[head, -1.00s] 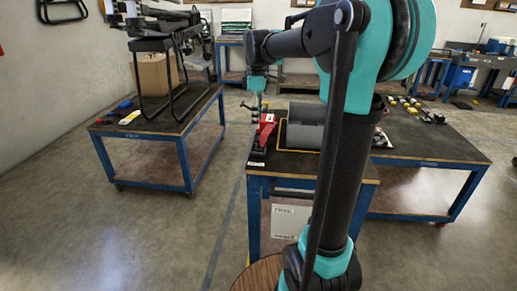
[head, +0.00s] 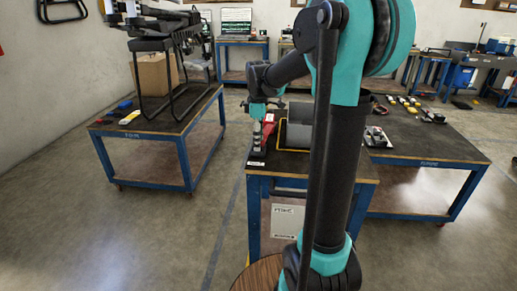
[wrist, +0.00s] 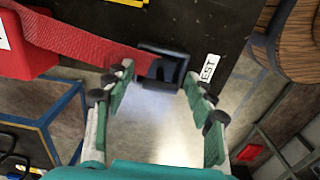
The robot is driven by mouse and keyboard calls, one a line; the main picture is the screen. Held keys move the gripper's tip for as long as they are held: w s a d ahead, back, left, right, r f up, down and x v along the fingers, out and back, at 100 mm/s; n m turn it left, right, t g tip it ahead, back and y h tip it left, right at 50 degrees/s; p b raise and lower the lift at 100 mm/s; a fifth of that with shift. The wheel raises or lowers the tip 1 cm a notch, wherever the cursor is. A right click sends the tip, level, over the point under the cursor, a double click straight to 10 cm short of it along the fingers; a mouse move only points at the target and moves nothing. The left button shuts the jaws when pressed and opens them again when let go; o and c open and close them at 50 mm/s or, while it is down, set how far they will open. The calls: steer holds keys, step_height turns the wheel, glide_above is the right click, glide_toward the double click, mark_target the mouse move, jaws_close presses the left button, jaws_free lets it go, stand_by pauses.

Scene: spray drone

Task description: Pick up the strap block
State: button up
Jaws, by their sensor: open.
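In the wrist view a red block (wrist: 22,45) lies at the left. A wide red strap (wrist: 85,40) runs from it to a dark buckle-like piece (wrist: 163,66) at the edge of a dark tabletop. My gripper (wrist: 158,86) is open, with green-backed fingers on either side of the dark piece; I cannot tell whether they touch it. In the head view the red item (head: 268,129) is on the near table's left side, and my gripper (head: 257,134) is just at it, partly hiding it.
A grey bin-like object (head: 300,128) with a yellow edge stands right of the red item. The near table (head: 310,176) has a label reading "TEST" in the wrist view. Another table (head: 165,130) with a box stands left, across an open floor gap (head: 222,200).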

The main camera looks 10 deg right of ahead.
steer(key=shift+c, duration=0.6)
jaws_close()
